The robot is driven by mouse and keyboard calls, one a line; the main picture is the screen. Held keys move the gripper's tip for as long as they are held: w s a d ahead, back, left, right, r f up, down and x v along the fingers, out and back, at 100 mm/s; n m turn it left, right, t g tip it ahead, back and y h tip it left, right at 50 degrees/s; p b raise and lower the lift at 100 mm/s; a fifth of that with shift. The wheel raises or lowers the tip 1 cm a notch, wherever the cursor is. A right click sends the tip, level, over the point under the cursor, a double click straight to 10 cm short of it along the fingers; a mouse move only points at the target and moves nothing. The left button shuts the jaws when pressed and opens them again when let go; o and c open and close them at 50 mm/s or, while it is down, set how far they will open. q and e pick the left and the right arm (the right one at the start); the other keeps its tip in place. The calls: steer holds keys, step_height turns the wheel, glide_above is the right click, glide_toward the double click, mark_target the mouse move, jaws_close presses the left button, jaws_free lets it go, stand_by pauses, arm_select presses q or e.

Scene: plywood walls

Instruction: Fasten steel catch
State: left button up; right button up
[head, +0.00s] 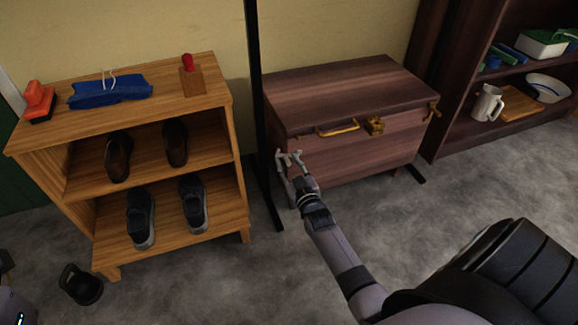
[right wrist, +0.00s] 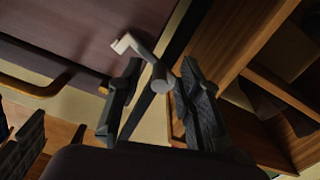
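The steel catch (head: 290,157) shows as pale grey metal at the front left corner of the dark wooden chest (head: 345,90). In the right wrist view the catch (right wrist: 148,58) is a bent grey lever with a round end. My right gripper (head: 284,163) is at the catch, its fingers open. In the right wrist view the two dark fingers (right wrist: 160,85) stand apart on either side of the round end. I cannot tell whether either finger touches it. The chest lid looks down.
The chest has a brass handle (head: 338,128), a brass latch (head: 374,125) and brass hardware at its right corner (head: 433,109). A thin black post (head: 259,120) stands left of the chest, beside a shoe rack (head: 150,222). A black kettlebell (head: 80,286) is on the floor.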

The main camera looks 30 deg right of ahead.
steer(key=shift+c, duration=0.3)
jaws_close()
stand_by(0.6)
